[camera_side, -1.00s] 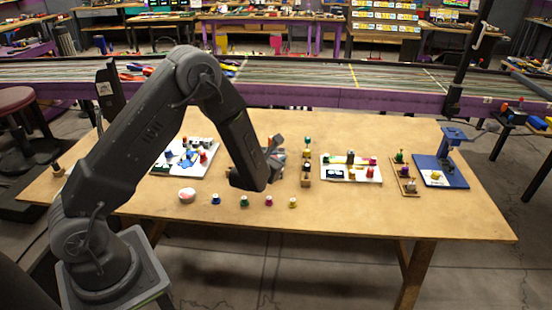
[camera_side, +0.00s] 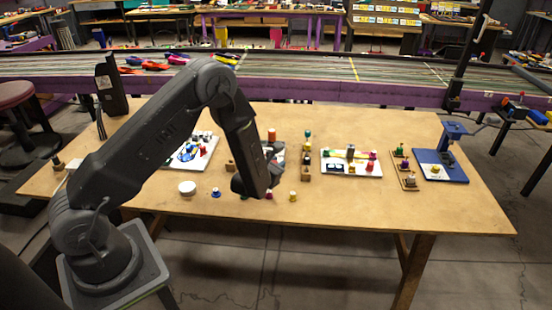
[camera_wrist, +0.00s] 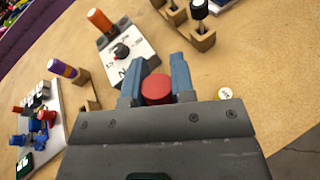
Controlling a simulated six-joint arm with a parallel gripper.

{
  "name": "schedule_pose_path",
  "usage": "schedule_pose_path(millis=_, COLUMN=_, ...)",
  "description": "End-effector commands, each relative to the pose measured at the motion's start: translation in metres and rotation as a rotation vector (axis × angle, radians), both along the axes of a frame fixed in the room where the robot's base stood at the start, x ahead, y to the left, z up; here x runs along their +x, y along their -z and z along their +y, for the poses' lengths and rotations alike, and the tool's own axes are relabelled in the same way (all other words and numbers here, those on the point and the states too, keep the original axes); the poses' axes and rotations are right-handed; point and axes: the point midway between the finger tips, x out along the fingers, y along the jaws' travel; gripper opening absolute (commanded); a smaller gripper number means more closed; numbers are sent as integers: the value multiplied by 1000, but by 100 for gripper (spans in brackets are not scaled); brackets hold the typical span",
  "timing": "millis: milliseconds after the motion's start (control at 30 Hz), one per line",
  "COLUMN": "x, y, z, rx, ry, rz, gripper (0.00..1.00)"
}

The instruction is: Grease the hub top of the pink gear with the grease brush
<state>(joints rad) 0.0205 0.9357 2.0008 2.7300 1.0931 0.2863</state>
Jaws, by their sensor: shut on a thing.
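My gripper (camera_wrist: 158,62) is shut on a round red-ended thing (camera_wrist: 157,88), seen end-on between the two blue-grey fingers; I take it for the handle of the grease brush. The brush's bristles are hidden. In the side view my wrist covers the fingers. The pink gear (camera_side: 269,196) shows only as a small pink bit at the lower edge of my wrist, near the table's front edge. Its hub top is hidden, so I cannot tell whether the brush touches it. The pink gear is not visible in the wrist view.
A yellow gear (camera_side: 293,196) stands just right of the pink one and a blue gear (camera_side: 216,192) to the left. A white pot (camera_side: 187,188) stands further left. Wooden holders (camera_side: 306,170), a white board (camera_side: 351,170) and a blue stand (camera_side: 440,174) lie behind and right.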

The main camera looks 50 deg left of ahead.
Motion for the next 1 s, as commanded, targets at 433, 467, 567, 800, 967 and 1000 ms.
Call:
schedule_pose_path(millis=433, x=3, y=27, z=-3, rx=0, ry=-1, rz=1, gripper=0)
schedule_pose_path(millis=467, x=1, y=27, z=0, rx=-1, ry=-2, rz=0, gripper=0)
schedule_pose_path(millis=567, x=6, y=27, z=-6, rx=-1, ry=3, rz=-3, gripper=0)
schedule_pose_path(millis=800, x=4, y=27, z=-4, rx=-1, ry=2, rz=-3, gripper=0)
schedule_pose_path(millis=967, x=3, y=27, z=-3, rx=0, ry=-1, rz=2, gripper=0)
schedule_pose_path(millis=1000, x=1, y=27, z=0, rx=-1, ry=-3, rz=1, gripper=0)
